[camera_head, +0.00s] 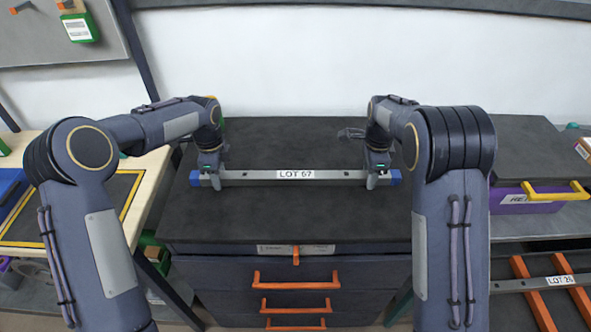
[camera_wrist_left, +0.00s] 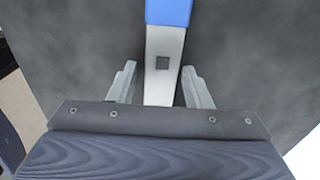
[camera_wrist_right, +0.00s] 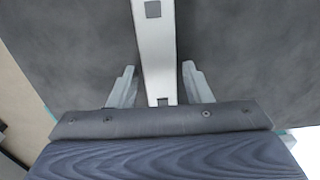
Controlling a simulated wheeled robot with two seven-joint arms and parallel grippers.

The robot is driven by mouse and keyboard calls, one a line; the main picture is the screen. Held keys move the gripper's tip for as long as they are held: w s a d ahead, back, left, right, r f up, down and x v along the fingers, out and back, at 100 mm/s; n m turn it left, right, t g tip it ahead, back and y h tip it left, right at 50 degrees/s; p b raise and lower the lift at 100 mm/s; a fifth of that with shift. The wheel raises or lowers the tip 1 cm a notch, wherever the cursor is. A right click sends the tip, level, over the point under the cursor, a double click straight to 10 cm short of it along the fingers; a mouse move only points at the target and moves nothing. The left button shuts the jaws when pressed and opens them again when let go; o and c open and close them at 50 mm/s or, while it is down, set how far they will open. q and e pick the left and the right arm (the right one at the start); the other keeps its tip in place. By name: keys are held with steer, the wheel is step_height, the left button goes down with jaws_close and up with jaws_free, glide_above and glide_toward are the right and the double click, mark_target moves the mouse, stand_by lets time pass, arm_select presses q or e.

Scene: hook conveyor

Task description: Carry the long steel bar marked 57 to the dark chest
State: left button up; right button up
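A long steel bar (camera_head: 247,178) with blue end caps lies level across the top of the dark chest (camera_head: 290,222). Its white label reads LOT and a number like 67 or 57, too small to be sure. My left gripper (camera_head: 209,177) is at the bar's left end. In the left wrist view its fingers (camera_wrist_left: 160,85) stand open on both sides of the bar (camera_wrist_left: 162,80) with gaps. My right gripper (camera_head: 377,176) is at the right end. In the right wrist view its fingers (camera_wrist_right: 158,85) stand open around the bar (camera_wrist_right: 155,50), also with gaps.
The chest has drawers with orange handles (camera_head: 295,284). Another bar labelled LOT 24 (camera_head: 559,281) rests on an orange rack at lower right. A purple box with a yellow handle (camera_head: 540,200) stands right of the chest. A wooden table (camera_head: 130,165) stands at left.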

arm_select(q)
steer(key=shift+o, duration=0.4)
arm_select(e)
steer(key=shift+o, duration=0.4)
arm_select(q)
steer(key=shift+r, duration=0.15)
arm_select(e)
steer(key=shift+r, duration=0.25)
arm_select(q)
step_height(320, 180, up, 12)
arm_select(e)
step_height(320, 180, up, 12)
steer(key=shift+f, duration=0.2)
